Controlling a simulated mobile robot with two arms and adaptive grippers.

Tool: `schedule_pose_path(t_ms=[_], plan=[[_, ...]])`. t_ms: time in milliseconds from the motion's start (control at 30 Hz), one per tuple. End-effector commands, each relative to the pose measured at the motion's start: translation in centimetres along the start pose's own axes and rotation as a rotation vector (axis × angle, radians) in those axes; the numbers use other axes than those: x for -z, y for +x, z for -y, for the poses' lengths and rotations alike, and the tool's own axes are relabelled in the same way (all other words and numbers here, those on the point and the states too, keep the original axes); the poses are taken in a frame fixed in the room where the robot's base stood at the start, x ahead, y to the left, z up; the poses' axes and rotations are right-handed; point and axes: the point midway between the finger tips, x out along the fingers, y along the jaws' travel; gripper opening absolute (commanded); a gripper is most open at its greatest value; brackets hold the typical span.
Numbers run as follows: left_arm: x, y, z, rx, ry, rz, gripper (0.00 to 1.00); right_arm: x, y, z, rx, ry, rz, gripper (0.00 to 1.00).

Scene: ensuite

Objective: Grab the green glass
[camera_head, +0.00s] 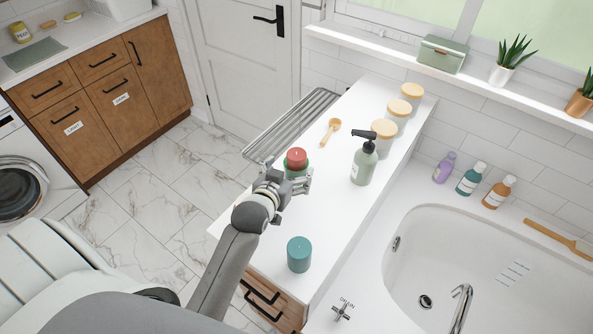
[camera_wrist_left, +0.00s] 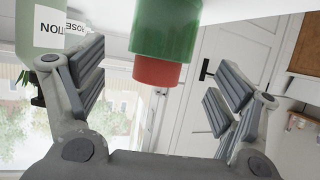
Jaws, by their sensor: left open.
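The green glass (camera_head: 302,172) stands on the white counter, with a red candle-like piece (camera_head: 297,157) in or on its top. My left gripper (camera_head: 287,178) is open at the near side of the glass and partly covers it in the head view. In the left wrist view, which is upside down, the green glass (camera_wrist_left: 165,30) and the red piece (camera_wrist_left: 157,70) show between the spread fingers, apart from both. I cannot tell how deep the glass sits between the fingers. My right gripper is not in view.
A teal candle (camera_head: 299,254) stands nearer on the counter. A green pump bottle (camera_head: 365,163) stands to the right of the glass, with several lidded jars (camera_head: 384,133) behind. A wooden scoop (camera_head: 330,131) lies beyond the glass. A bathtub (camera_head: 480,265) is on the right.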

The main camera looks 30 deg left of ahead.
Motion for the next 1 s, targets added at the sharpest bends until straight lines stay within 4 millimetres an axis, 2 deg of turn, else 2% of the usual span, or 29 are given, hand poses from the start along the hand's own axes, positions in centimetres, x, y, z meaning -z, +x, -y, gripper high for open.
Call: schedule_pose_path(t_ms=[133, 400, 700, 767, 1000], plan=[[0.2, 1.5, 0.0, 0.0, 0.0, -0.001, 0.87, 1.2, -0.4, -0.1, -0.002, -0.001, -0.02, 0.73], [0.1, 4.4, 0.0, 0.0, 0.0, 0.0, 0.87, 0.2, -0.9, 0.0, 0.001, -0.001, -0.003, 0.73], [0.0, 4.8, 0.0, 0.0, 0.0, 0.0, 0.87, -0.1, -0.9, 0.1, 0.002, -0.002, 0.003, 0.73], [0.0, 4.8, 0.0, 0.0, 0.0, 0.0, 0.82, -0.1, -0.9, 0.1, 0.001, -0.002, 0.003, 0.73], [0.0, 4.8, 0.0, 0.0, 0.0, 0.0, 0.51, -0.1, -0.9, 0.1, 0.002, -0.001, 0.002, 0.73]])
